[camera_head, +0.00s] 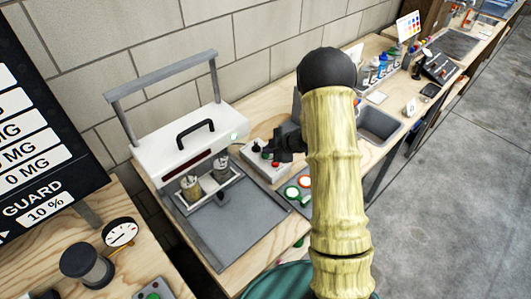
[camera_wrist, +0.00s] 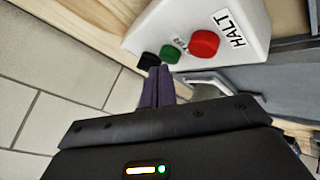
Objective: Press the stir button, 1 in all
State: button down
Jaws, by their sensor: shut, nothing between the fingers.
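A white button box (camera_wrist: 240,45) fills the top of the wrist view, with a red button (camera_wrist: 204,43) labelled HALT. Beside it is a green button (camera_wrist: 170,54) with a small, partly legible label ending in "TIR". A black button (camera_wrist: 148,60) is at the end of the row. My gripper (camera_wrist: 158,70) is shut and empty, its fingertips close to the green and black buttons; I cannot tell whether they touch. In the head view the button box (camera_head: 262,170) stands on the bench, and my gripper (camera_head: 276,154) is over it, hiding part of its top.
A white machine (camera_head: 190,140) with a handle and two metal canisters stands left of the box on a grey tray (camera_head: 235,225). A panel with red and green ringed buttons (camera_head: 298,190) lies in front. A sink (camera_head: 380,122) and bottles are to the right.

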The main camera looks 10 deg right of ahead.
aim_at(269, 155)
jog(key=shift+r, duration=0.45)
jog(key=shift+p, duration=0.3)
notch_tip(269, 155, up, 5)
jog(key=p, duration=0.4)
jog(key=shift+p, duration=0.3)
dwell(0.3)
jog(key=shift+w+d+r, duration=0.1)
jog(key=shift+r, duration=0.1)
jog(key=s+d+r+m+h, duration=0.3)
jog(key=s+r+m+h, duration=0.3)
jog(key=s+r+m, duration=0.3)
jog(key=s+a+r+m+g, duration=0.2)
jog(key=s+m, duration=0.2)
jog(key=s, duration=0.4)
jog(key=s+a+r+m+g, duration=0.2)
jog(key=s+m, duration=0.2)
jog(key=s, duration=0.5)
jog(key=shift+s, duration=0.3)
